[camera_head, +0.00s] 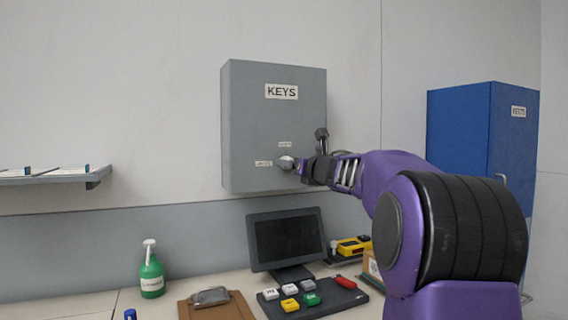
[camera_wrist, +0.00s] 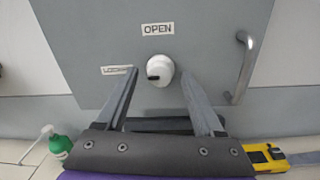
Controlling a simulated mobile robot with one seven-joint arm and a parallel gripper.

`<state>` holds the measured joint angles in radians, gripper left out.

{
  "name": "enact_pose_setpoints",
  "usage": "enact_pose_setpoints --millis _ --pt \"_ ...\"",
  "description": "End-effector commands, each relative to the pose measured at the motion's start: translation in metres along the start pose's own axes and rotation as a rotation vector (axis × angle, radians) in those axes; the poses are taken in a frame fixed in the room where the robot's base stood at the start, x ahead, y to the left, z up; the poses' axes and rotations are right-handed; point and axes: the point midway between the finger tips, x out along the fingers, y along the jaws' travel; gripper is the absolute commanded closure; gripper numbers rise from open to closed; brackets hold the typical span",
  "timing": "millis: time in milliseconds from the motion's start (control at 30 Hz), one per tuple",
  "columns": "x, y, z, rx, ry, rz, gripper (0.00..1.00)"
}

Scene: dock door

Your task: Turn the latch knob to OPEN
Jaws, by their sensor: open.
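The latch knob (camera_wrist: 162,69) is round and white, on the front of the grey KEYS cabinet (camera_head: 250,115). A dark mark on it points left, towards the LOCKED label (camera_wrist: 116,70). The OPEN label (camera_wrist: 157,29) is above the knob. My gripper (camera_wrist: 158,74) is open, with one finger on each side of the knob in the wrist view; I cannot tell whether they touch it. In the head view my gripper (camera_head: 296,164) is at the cabinet front and partly covers the knob (camera_head: 284,162).
A bar handle (camera_wrist: 241,66) is right of the knob. Below stand a monitor (camera_head: 287,238), a green bottle (camera_head: 151,277), a clipboard (camera_head: 215,306) and a dark tray (camera_head: 345,297) with coloured tags. A blue cabinet (camera_head: 460,135) hangs at the right.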

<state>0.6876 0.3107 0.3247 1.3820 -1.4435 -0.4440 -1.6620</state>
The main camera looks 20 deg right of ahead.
Motion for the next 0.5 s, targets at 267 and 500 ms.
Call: enact_pose_setpoints --millis 267,500 --pt "-0.0002 -0.0038 0.0007 0.000 0.000 0.000 0.31" --pt "-0.0002 -0.0038 0.0007 0.000 0.000 0.000 0.31"
